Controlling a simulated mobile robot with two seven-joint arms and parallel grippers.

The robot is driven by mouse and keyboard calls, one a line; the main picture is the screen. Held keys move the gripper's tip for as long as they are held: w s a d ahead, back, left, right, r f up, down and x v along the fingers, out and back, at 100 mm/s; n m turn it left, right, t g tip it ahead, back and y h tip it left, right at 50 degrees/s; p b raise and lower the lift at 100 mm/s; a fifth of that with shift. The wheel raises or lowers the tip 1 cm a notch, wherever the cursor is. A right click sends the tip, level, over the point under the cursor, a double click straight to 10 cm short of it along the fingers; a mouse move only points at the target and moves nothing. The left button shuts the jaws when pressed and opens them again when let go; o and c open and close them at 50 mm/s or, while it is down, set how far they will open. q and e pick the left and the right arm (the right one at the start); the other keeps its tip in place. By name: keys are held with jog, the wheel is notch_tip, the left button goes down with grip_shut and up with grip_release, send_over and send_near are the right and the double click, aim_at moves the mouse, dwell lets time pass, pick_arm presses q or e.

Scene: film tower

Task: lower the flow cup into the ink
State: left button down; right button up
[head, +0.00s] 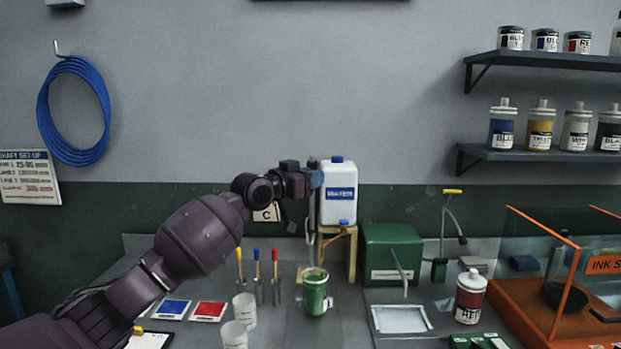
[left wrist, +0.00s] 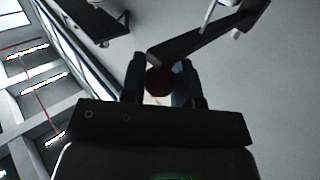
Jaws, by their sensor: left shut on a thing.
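My left gripper (head: 314,188) is high above the bench, in front of a white jug. It is shut on the flow cup (head: 311,238), of which a thin grey upright part shows below the fingers. This part runs down to the mouth of the green ink can (head: 314,298); the cup's lower end is too small to make out there. The can stands upright on the bench with green ink at its top. In the left wrist view a dark red round end (left wrist: 158,80) sits between the fingers (left wrist: 160,72). My right gripper is not in view.
The white jug (head: 339,207) on a wooden stand (head: 352,255) is close behind the gripper. A green box (head: 392,250) and a red-labelled jar (head: 469,297) stand right. Colour-topped tools (head: 257,268) and clear cups (head: 244,310) stand left of the can.

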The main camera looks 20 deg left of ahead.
pick_arm(q)
jog(key=shift+f, duration=0.15)
notch_tip(320, 180, down, 20)
jog(key=b, duration=0.7)
jog(key=shift+f+b, duration=0.15)
jog(key=shift+b, duration=0.15)
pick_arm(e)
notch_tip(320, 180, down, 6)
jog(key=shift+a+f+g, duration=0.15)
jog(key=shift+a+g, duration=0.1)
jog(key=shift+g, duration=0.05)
pick_arm(q)
jog(key=shift+f, duration=0.1)
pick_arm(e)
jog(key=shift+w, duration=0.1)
pick_arm(q)
jog(key=c, duration=0.9)
grip_release()
jog(key=shift+c, duration=0.2)
jog(key=shift+o, duration=0.3)
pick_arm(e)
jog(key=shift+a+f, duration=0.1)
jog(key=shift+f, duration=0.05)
pick_arm(q)
jog(key=shift+s, duration=0.1)
